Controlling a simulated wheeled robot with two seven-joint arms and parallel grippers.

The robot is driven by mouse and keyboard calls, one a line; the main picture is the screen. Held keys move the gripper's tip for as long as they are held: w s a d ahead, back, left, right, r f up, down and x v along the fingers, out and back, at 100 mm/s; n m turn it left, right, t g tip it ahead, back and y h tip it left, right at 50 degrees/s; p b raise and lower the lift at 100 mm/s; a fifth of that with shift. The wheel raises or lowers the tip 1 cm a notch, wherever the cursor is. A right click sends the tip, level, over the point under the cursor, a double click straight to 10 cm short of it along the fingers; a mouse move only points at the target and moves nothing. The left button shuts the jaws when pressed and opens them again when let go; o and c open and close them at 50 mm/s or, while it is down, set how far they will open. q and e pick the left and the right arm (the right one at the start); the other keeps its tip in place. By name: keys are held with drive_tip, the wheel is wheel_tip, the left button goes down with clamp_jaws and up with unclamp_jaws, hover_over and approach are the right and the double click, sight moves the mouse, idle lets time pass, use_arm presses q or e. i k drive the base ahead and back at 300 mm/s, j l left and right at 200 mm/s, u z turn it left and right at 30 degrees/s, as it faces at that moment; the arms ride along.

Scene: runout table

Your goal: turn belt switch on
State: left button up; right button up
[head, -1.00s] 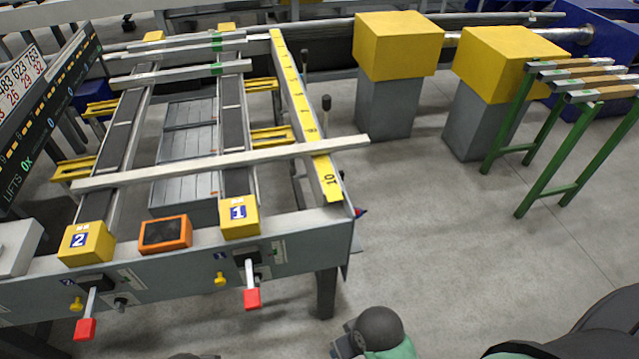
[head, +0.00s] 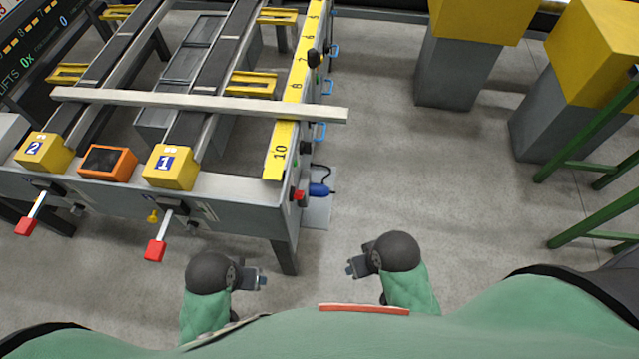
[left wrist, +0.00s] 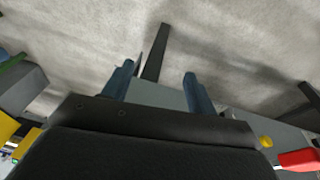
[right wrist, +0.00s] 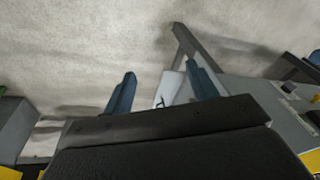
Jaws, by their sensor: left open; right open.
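The runout table's front panel (head: 232,211) carries two red-handled levers, one (head: 156,247) below yellow block 1 (head: 171,167) and one (head: 27,223) below yellow block 2 (head: 44,151). On the table's right end are a small red part (head: 299,195) and a blue plug-like part (head: 319,190). I cannot tell which of these is the belt switch or how it is set. My left gripper (head: 263,279) is open and empty, in front of the panel's right part. My right gripper (head: 350,268) is open and empty, right of the table corner. Neither touches the table.
A table leg (head: 284,256) stands close to my left gripper. Grey pedestals with yellow tops (head: 459,70) and a green stand (head: 590,215) are at right. The floor between is clear.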

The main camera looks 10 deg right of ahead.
sight(294, 194)
drive_tip(key=l+u, duration=0.25)
drive_tip(key=u, duration=0.15)
drive_tip(key=l+u, duration=0.25)
drive_tip(key=u, duration=0.15)
drive_tip(key=k+l+u, duration=0.15)
drive_tip(key=l, duration=0.4)
drive_tip(key=k+l+u, duration=0.15)
drive_tip(key=k+l, duration=0.2)
drive_tip(key=l, duration=0.2)
drive_tip(key=k+l+u, duration=0.1)
drive_tip(key=k+l, duration=0.2)
drive_tip(key=l, duration=0.15)
drive_tip(key=k+l+u, duration=0.15)
drive_tip(key=k+l, duration=0.15)
drive_tip(key=l, duration=0.2)
drive_tip(key=k+l, duration=0.25)
drive_tip(key=l, duration=0.15)
drive_tip(key=k+l, duration=0.3)
drive_tip(key=l, duration=0.15)
drive_tip(key=k+l, duration=0.25)
drive_tip(key=l, duration=0.15)
drive_tip(key=i+j, duration=0.2)
drive_tip(key=j, duration=0.2)
